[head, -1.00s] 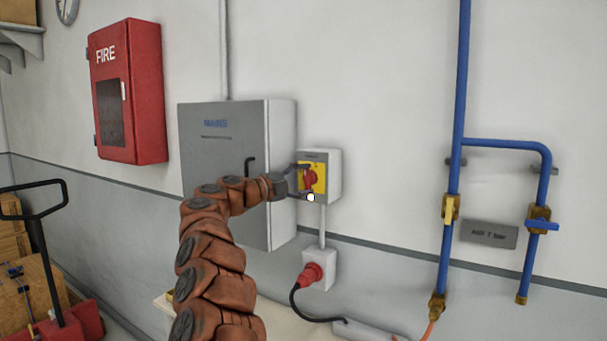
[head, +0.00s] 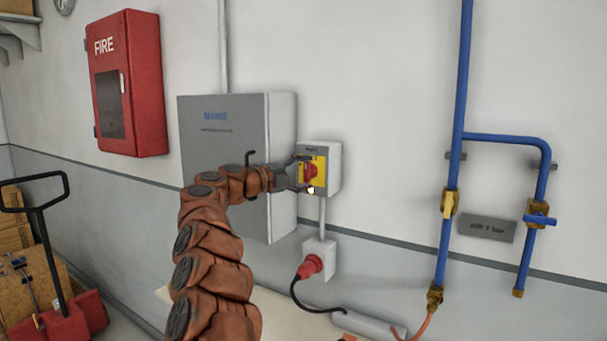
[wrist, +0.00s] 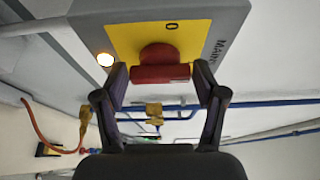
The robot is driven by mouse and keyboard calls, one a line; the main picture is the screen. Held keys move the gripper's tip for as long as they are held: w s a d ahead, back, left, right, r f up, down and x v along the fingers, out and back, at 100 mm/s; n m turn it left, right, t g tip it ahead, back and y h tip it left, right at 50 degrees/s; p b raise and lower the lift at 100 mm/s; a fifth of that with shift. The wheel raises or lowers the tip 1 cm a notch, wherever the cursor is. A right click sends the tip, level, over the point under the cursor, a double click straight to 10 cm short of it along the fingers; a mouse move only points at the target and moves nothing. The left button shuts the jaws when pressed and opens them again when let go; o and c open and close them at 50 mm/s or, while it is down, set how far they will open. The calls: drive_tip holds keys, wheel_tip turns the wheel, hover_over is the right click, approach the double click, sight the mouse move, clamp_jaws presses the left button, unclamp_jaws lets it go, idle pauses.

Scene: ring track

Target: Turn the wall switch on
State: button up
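The wall switch (head: 320,168) is a grey box with a yellow plate and a red rotary knob (head: 311,171), to the right of the grey mains cabinet. In the wrist view the red knob (wrist: 160,65) shows close up, with a "0" mark on the yellow plate and a lit round white lamp (wrist: 105,59) beside it. My gripper (head: 306,173) is at the front of the switch. In the wrist view its two fingers (wrist: 160,84) are apart, one on each side of the knob's bar.
The grey mains cabinet (head: 230,170) stands just left of the switch. A socket with a red plug (head: 312,266) is below it. Blue pipes (head: 455,120) with valves run on the wall to the right. A red fire cabinet (head: 127,85) hangs at left.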

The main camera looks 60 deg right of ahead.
drive_tip(key=shift+o, duration=1.1)
drive_tip(key=shift+a, duration=0.15)
drive_tip(key=v, duration=1.1)
drive_tip(key=shift+w+a, duration=0.15)
drive_tip(key=shift+a, duration=0.25)
drive_tip(key=shift+r, duration=0.1)
